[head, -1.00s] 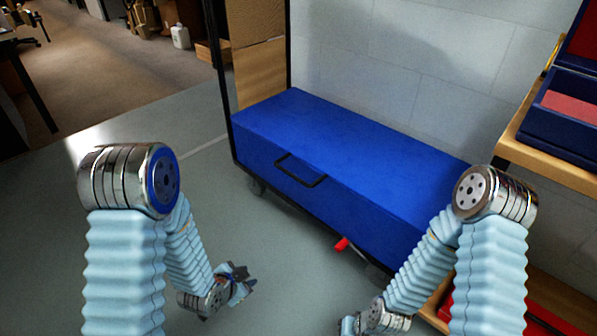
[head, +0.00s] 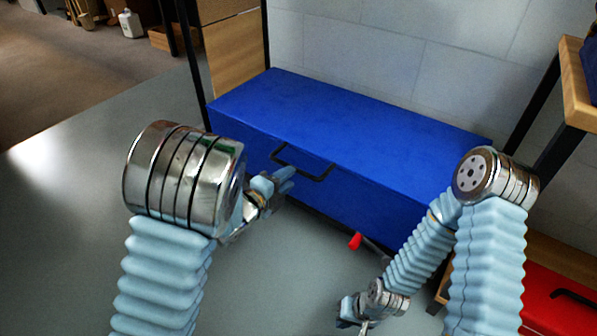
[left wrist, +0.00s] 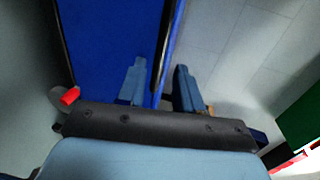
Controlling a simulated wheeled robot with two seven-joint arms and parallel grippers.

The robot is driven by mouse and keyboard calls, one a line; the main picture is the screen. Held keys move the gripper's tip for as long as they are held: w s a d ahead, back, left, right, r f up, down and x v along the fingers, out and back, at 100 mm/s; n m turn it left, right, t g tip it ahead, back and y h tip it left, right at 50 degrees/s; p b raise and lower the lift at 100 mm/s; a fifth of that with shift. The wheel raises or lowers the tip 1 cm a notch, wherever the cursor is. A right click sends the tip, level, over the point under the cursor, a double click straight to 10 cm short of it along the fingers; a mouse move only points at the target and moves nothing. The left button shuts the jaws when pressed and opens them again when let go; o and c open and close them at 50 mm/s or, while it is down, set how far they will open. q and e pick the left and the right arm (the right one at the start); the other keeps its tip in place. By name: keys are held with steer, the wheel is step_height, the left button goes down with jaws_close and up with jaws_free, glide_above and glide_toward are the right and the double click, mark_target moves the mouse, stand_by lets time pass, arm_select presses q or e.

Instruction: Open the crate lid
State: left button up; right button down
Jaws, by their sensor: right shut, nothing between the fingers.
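The crate is a long blue box (head: 340,180) with its blue lid (head: 350,112) down, against the grey wall. A black bar handle (head: 302,165) is on its front face. My left gripper (head: 281,181) is just in front of the crate, close to the left end of the handle. In the left wrist view its two fingers (left wrist: 159,87) are apart with blue crate surface (left wrist: 110,45) beyond. I cannot tell whether they touch the handle. My right gripper (head: 346,316) is low near the floor, in front of the crate, shut and empty.
A red-tipped pedal (head: 355,241) sticks out below the crate front. A wooden shelf with black posts (head: 568,135) stands at the right, with a red case (head: 555,305) low down. A black frame post (head: 190,65) rises at the crate's left. Grey floor is free at the left.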

mark_target(299, 169)
arm_select(q)
steer(key=x, duration=0.6)
jaws_close()
